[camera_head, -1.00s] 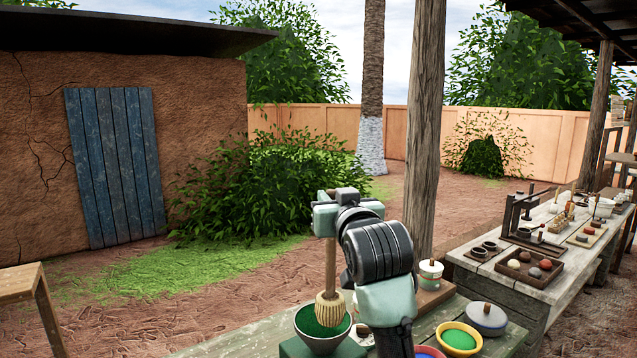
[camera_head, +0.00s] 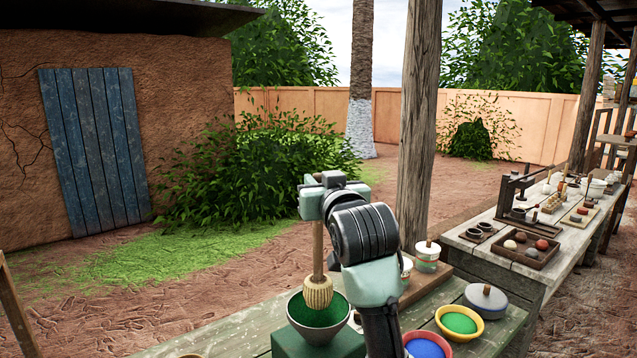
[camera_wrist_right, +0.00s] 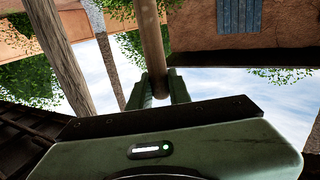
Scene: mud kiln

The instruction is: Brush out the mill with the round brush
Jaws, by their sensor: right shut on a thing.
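The round brush (camera_head: 318,291) hangs upright with its bristle head down, at the mouth of the mill bowl. The mill (camera_head: 341,327) is a grey bowl with a green inside on a green block, on the near table. My right gripper (camera_head: 318,212) is shut on the brush's wooden handle above the bowl. The right wrist view shows the handle (camera_wrist_right: 153,45) between the two fingers (camera_wrist_right: 160,88). Whether the bristles touch the bowl's inside I cannot tell. My left gripper is not in view.
A yellow bowl of green powder (camera_head: 459,322), a red bowl of blue powder (camera_head: 427,345) and a grey lidded pot (camera_head: 486,299) stand right of my arm. A wooden post (camera_head: 418,130) rises behind. A long table (camera_head: 475,253) with trays stands at right.

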